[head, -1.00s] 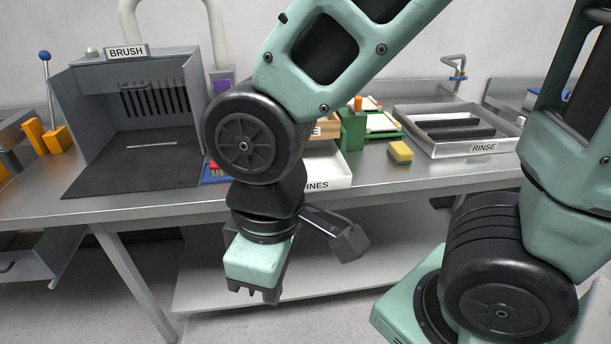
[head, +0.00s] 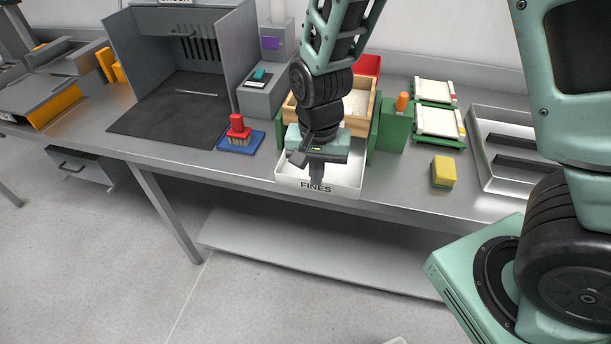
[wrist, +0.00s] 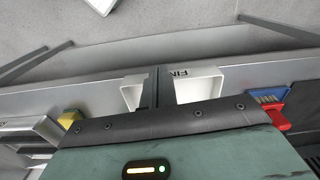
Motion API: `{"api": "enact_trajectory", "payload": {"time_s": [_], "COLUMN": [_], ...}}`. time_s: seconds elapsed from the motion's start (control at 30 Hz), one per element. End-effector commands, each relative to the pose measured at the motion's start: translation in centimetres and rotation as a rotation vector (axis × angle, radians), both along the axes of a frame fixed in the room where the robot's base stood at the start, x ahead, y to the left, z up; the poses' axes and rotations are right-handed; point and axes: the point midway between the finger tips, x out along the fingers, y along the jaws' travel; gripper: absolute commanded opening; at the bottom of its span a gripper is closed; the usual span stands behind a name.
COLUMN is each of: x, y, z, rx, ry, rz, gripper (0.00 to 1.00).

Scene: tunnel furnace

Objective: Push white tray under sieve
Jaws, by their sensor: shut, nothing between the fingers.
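The white tray, labelled FINES (head: 347,183), sits on the steel bench with its front part sticking out below the sieve. The sieve (head: 298,113) is a wooden frame with pale mesh, held between green side supports, partly hidden by my arm. My gripper (head: 316,180) is shut and empty, pointing down at the tray's front area; I cannot tell whether it touches the tray. In the wrist view, the shut fingers (wrist: 158,88) cross in front of the white tray (wrist: 205,86), whose wall shows on both sides of them.
A red brush (head: 238,128) on a blue base stands left of the tray. A yellow sponge (head: 443,172) lies to the right. A grey brush booth (head: 130,60) stands at the left, white-topped green frames (head: 440,122) at the right. The bench front edge is close.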

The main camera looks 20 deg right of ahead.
Motion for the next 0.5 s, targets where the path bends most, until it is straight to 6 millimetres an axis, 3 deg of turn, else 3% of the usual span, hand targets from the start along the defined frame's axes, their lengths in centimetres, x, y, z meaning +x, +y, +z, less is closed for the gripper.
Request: {"api": "enact_trajectory", "payload": {"time_s": [0.4, 0.5], "x": [-0.2, 0.9], "y": [-0.1, -0.6], "z": [-8.0, -8.3], "rx": [-0.001, 0.001], "ry": [0.006, -0.001], "rz": [0.001, -0.001], "gripper": [0.00, 0.00]}}
